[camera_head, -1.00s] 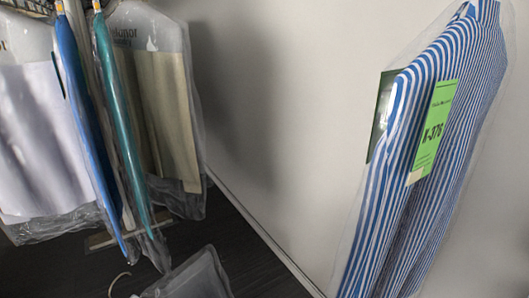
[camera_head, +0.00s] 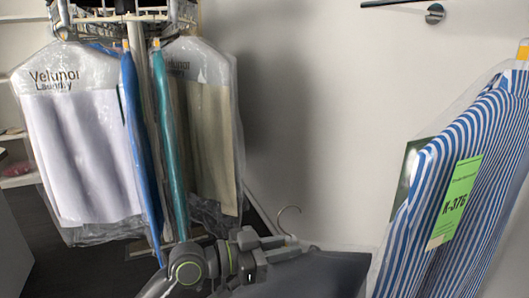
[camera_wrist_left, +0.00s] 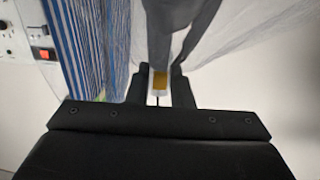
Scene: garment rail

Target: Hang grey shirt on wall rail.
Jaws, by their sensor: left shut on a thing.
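The grey shirt (camera_head: 310,278), dark grey, shows at the bottom of the head view, its lower part out of frame. Its metal hanger hook (camera_head: 289,212) points up, free and empty. My left gripper (camera_head: 285,250) is shut on the shirt's hanger just below the hook. In the left wrist view, the fingers (camera_wrist_left: 160,88) close around the pale hanger neck with a yellow patch, and clear plastic cover (camera_wrist_left: 230,35) spreads beyond. The wall rail (camera_head: 390,3) is a short dark bar with a round metal mount (camera_head: 435,13) at the upper right, above the hook in the picture. My right gripper is not in view.
A round rack (camera_head: 120,22) with several bagged garments stands at the left. Bare wall lies between them.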

